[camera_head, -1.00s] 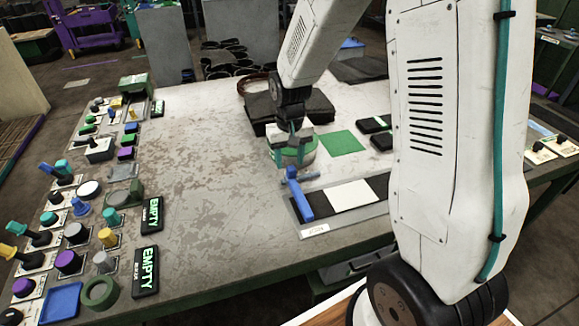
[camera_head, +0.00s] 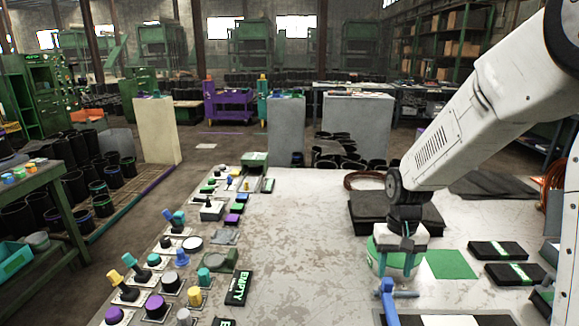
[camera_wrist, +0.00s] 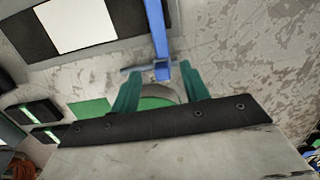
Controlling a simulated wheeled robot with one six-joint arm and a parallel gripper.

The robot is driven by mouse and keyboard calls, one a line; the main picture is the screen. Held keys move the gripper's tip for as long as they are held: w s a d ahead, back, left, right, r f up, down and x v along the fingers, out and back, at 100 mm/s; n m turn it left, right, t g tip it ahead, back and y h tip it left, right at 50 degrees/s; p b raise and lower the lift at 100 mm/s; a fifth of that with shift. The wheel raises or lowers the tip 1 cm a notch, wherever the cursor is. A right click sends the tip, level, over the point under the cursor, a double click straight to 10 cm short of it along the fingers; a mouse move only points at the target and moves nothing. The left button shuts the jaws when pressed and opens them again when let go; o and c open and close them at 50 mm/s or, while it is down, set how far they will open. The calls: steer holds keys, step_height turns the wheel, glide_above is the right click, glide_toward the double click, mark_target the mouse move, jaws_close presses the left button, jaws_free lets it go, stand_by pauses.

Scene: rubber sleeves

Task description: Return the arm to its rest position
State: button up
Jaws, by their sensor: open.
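My arm reaches down over the pale worktable (camera_head: 300,230) from the right in the head view. My gripper (camera_head: 397,272) is low over the table, by a round green-and-white object that it partly covers. In the wrist view my gripper's teal fingers (camera_wrist: 158,85) are apart, with nothing held between them. A blue bar (camera_wrist: 157,28) with a crosspiece lies just beyond the fingertips; I cannot tell whether they touch. The bar also shows in the head view (camera_head: 388,303).
A green square (camera_head: 450,264) and black boxes (camera_head: 497,250) lie right of my gripper. A dark stack (camera_head: 367,211) stands behind it. Several knobs and switches (camera_head: 172,283) line the table's left side. The middle-left tabletop is clear.

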steer(key=s+a+r+t, duration=0.1)
steer(key=s+r, duration=0.7)
steer(key=s, duration=0.4)
steer(key=s+a+r+n+t, duration=0.1)
steer(key=s+r, duration=0.8)
steer(key=s, duration=0.3)
steer(key=shift+a+n, duration=0.3)
